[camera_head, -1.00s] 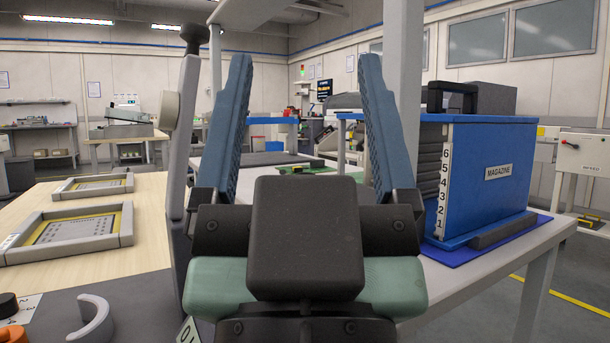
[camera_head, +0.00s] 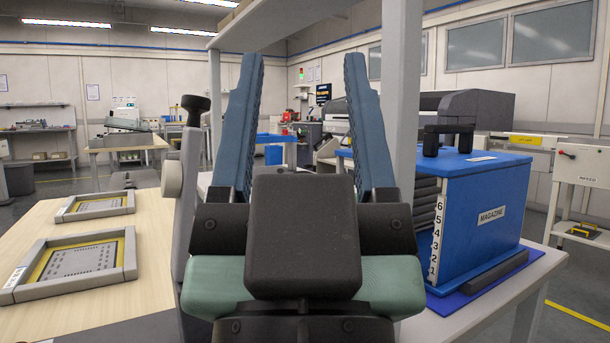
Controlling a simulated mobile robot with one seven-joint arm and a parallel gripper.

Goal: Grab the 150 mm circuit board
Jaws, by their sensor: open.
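My gripper (camera_head: 304,62) is in the middle of the view, pointing away from the camera. Its two blue ribbed fingers are upright and apart, with nothing visible between them. No green circuit board can be made out now; the dark gripper body and fingers cover the middle of the white bench behind them. I cannot tell how far the fingertips are from any board.
A blue magazine (camera_head: 490,190) with numbered slots stands on the white bench (camera_head: 527,285) at right. A grey post (camera_head: 401,100) rises beside it. Two grey-framed panels, near (camera_head: 72,266) and far (camera_head: 95,206), lie on the wooden table (camera_head: 155,235) at left.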

